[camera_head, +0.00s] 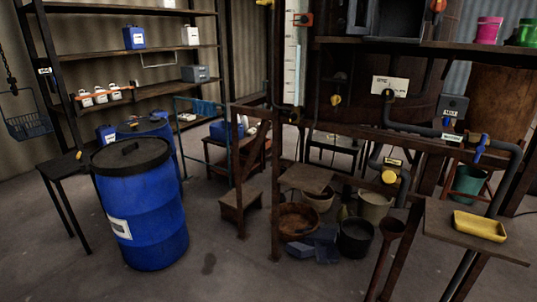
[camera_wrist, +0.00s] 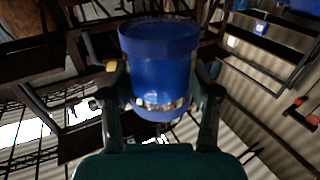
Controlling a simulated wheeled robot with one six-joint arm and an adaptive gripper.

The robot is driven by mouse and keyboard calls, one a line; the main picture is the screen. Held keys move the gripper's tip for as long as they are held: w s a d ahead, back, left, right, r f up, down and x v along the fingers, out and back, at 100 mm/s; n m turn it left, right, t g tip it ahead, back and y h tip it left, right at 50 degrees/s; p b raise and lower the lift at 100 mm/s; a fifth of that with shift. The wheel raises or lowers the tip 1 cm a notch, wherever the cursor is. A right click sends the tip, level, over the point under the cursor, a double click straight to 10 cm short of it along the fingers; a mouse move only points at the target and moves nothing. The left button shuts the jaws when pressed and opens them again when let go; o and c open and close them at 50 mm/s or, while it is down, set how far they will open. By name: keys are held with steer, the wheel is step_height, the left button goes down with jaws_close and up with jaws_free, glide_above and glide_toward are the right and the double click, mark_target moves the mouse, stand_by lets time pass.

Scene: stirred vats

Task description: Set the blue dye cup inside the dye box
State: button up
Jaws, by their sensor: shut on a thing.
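The blue dye cup (camera_wrist: 158,62) fills the upper middle of the wrist view, with a wide rim at the top of the picture and a rounded lower edge. My gripper (camera_wrist: 160,92) has one dark finger on each side of the cup and is shut on it. Neither the cup in my grip nor the gripper shows in the head view. No box is clearly marked as the dye box; a small grey-blue box (camera_head: 196,74) sits on the left rack's middle shelf, but I cannot tell if it is that one.
A pink cup (camera_head: 489,30) and a green cup (camera_head: 528,33) stand on the upper right shelf. A yellow tray (camera_head: 479,226) lies on a small stand at the right. A large blue drum (camera_head: 140,205) stands at the left front. Pipes and frames crowd the right; some floor is clear.

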steer(key=s+a+f+n+y, duration=0.1)
steer(key=s+a+f, duration=0.3)
steer(key=s, duration=0.4)
steer(key=shift+s+f, duration=0.2)
steer(key=shift+s, duration=0.15)
